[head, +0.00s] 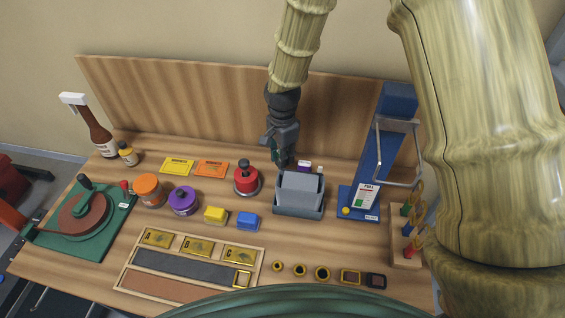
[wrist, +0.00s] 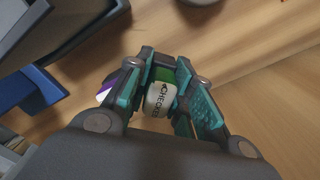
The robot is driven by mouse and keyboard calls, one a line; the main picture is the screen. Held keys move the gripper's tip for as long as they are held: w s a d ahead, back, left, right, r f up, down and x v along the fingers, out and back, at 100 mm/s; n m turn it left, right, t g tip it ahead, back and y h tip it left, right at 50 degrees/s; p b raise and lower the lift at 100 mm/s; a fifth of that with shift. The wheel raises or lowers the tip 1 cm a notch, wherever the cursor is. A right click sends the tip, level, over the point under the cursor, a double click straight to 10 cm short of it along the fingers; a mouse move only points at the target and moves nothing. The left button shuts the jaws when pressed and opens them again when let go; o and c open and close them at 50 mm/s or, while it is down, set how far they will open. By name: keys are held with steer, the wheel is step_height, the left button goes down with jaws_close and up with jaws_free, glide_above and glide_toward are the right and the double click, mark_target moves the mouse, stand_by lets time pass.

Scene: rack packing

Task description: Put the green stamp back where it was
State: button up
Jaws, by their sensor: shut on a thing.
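My gripper (head: 279,158) is low at the back of the table, just behind the left rear corner of the grey box. In the wrist view its two teal-padded fingers (wrist: 167,72) are shut on the green stamp (wrist: 160,98), which has a green part and a white face reading "CHECKED". The stamp is hidden in the head view. I cannot tell whether it touches the table. A purple-and-white stamp (head: 304,166) stands behind the grey box, right of my gripper; a purple-and-white edge (wrist: 106,88) also shows beside my left finger in the wrist view.
The grey box (head: 298,209) is close in front of my gripper. A red-based stamp with a dark knob (head: 246,180) stands to the left. A blue press (head: 358,205) stands to the right. The wooden back panel (head: 180,105) rises behind. Orange (head: 148,188) and purple (head: 183,201) jars stand further left.

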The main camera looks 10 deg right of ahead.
steer(key=shift+s+f, duration=0.15)
steer(key=shift+s, duration=0.15)
steer(key=f, duration=0.1)
steer(key=f+p, duration=0.1)
steer(key=f, duration=0.1)
steer(key=shift+w+f, duration=0.2)
steer(key=shift+w, duration=0.05)
steer(key=shift+s, duration=0.2)
steer(key=shift+w+f, duration=0.1)
steer(key=shift+f, duration=0.1)
steer(key=o, duration=0.5)
steer(key=shift+o, duration=0.2)
steer(key=shift+r, duration=0.1)
steer(key=shift+r, duration=0.15)
